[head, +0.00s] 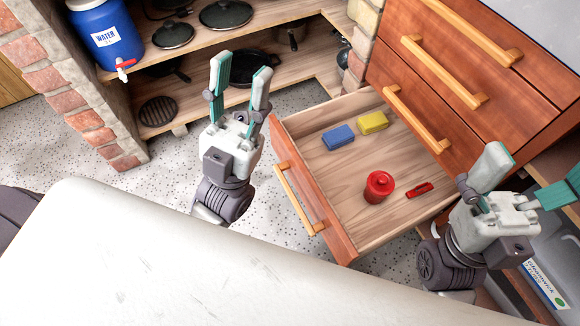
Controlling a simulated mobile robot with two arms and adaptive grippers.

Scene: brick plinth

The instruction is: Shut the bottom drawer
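The bottom drawer (326,212) is pulled well out of the wooden cabinet (425,48). Its front faces lower left and carries a light wooden handle (299,198). Inside lie a blue block (338,137), a yellow block (373,122), a red lidded jar (379,187) and a small red item (420,190). My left gripper (241,72) is open and empty, left of the drawer near its far front corner, fingers pointing away. My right gripper (534,172) is open and empty, right of the drawer, beside the cabinet. Neither visibly touches the drawer.
Drawers above are shut, with protruding handles (443,72). A brick-sided shelf unit with pans (225,14) and a blue water container (105,38) stands at the back left. A pale surface (180,265) fills the foreground. Speckled floor (165,185) is clear left of the drawer.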

